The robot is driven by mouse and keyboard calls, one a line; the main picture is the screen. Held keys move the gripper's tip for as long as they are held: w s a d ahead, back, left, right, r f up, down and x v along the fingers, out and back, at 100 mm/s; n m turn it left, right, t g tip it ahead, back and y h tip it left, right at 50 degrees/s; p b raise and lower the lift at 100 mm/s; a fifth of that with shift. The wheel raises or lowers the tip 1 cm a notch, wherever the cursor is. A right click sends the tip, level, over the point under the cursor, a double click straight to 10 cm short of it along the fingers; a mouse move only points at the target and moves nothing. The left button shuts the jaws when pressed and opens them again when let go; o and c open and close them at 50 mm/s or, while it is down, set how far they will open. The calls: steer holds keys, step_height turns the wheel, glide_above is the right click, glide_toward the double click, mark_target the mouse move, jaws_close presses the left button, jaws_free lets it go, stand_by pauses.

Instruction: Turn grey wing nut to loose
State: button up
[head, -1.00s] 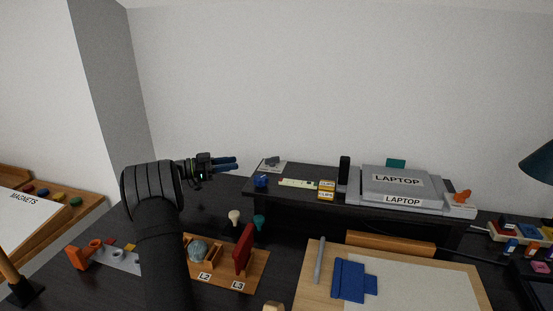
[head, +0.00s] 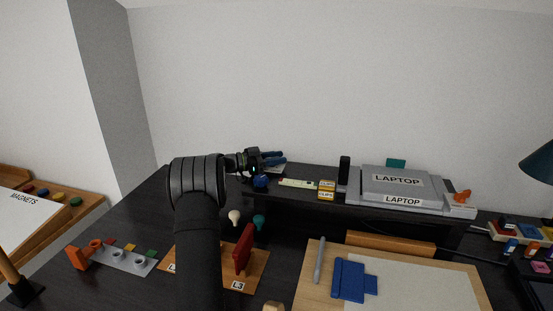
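My gripper (head: 279,158) is at the left end of the raised black shelf, with its two blue fingers pointing right. The fingers show apart with a narrow gap, and I see nothing between them. The grey wing nut is hidden behind or under my gripper in this view. Only a bit of its pale plate (head: 279,171) shows below the fingers. I cannot tell whether the fingers touch the nut or are above it.
A blue knob-like object (head: 260,181) sits just below my gripper on the shelf (head: 300,199). A pale green strip (head: 297,183), yellow boxes (head: 327,189), a black upright block (head: 344,170) and a laptop (head: 392,180) stand to the right. Air above the shelf is clear.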

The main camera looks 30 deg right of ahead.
steer(key=shift+c, duration=0.4)
jaws_close()
steer(key=shift+t, duration=0.3)
steer(key=shift+w+d+n+t+h, duration=0.1)
steer(key=shift+n+t+h, duration=0.05)
steer(key=shift+n+t, duration=0.75)
steer(key=shift+w+n+t+h, duration=0.15)
steer(key=shift+n+t, duration=0.45)
steer(key=shift+t, duration=0.5)
steer(key=shift+o, duration=0.4)
jaws_free()
